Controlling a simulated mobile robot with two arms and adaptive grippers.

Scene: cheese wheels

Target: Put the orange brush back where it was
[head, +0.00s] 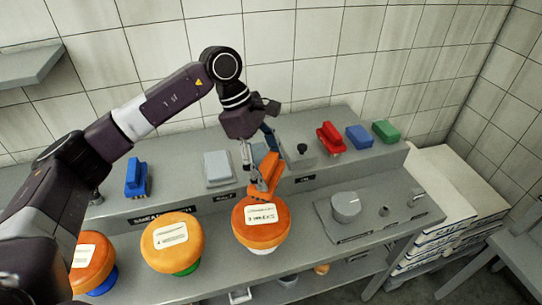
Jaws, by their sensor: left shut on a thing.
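My left gripper (262,158) is shut on the orange brush (268,172) and holds it tilted. The brush is at the front of the raised back ledge (180,190), just above and behind an orange cheese wheel (245,235) with a white label. I cannot tell whether the brush touches the ledge or the wheel. The gripper hides part of the brush. My right gripper is not in view.
A red brush (330,138), a blue brush (359,137) and a green brush (385,131) stand on the ledge at right. Another blue brush (137,178) and a grey block (218,168) are at left. A yellow-orange wheel (172,250) sits in front.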

